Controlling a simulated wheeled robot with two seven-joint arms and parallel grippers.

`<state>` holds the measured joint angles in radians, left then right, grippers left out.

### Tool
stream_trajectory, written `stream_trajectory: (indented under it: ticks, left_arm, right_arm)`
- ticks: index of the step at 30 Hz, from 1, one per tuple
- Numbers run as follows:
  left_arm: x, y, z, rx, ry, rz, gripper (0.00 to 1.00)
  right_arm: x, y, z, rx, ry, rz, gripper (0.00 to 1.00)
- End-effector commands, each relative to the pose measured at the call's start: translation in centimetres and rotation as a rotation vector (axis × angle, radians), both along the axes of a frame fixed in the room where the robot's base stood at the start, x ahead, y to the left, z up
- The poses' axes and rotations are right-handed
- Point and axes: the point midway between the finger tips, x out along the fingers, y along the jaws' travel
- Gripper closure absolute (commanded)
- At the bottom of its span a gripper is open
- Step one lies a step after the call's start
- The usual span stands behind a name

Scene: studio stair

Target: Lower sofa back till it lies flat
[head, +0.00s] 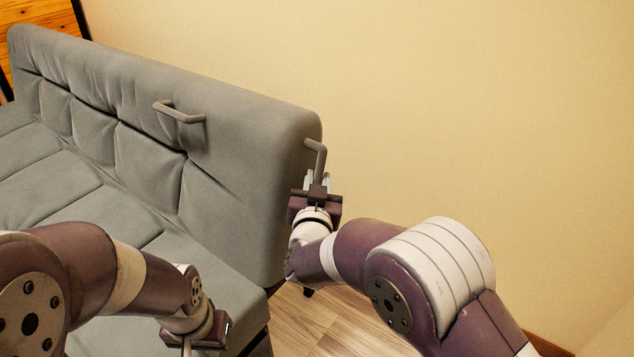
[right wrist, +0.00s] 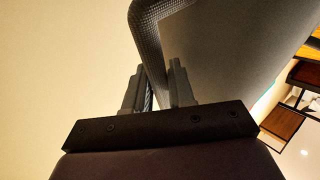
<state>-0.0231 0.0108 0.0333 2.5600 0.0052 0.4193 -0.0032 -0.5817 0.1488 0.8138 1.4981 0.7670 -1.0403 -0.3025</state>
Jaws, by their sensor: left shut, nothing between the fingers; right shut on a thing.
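The grey sofa's back (head: 245,125) stands raised, leaning slightly, behind its seat (head: 60,190). A grey handle (head: 180,112) is on the front face of the back. A second bent handle (head: 317,150) sticks out of its right end. My right gripper (head: 318,182) is shut on this end handle; in the right wrist view the handle (right wrist: 148,40) comes down between the two fingers (right wrist: 160,88). My left gripper (head: 207,342) is low at the sofa's front right, shut and empty, its fingertips partly hidden. It is apart from both handles.
A plain yellow wall (head: 480,100) rises behind and right of the sofa. Wooden floor (head: 320,325) shows right of the sofa, below my right arm. An orange wooden panel (head: 40,22) stands behind the sofa's far left end.

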Motion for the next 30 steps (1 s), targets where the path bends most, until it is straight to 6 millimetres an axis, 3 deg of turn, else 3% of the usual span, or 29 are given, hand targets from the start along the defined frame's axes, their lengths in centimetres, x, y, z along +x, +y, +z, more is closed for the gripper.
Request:
stream_trajectory:
  ticks: [8, 14, 23, 30]
  left_arm:
    - [0.0, 0.0, 1.1, 0.000, 0.000, 0.000, 1.00]
    - [0.0, 0.0, 2.3, 0.000, 0.000, 0.000, 1.00]
    - [0.0, 0.0, 2.2, 0.000, 0.000, 0.000, 1.00]
    - [0.0, 0.0, -0.9, 0.000, 0.000, 0.000, 1.00]
  right_arm:
    - [1.9, -1.5, -1.3, 0.056, 0.079, -0.006, 1.00]
    - [4.6, -3.6, -4.1, 0.148, 0.206, -0.008, 1.00]
    - [8.3, -6.4, -11.2, 0.316, 0.438, -0.009, 1.00]
    - [9.7, -7.3, -18.0, 0.450, 0.623, -0.008, 1.00]
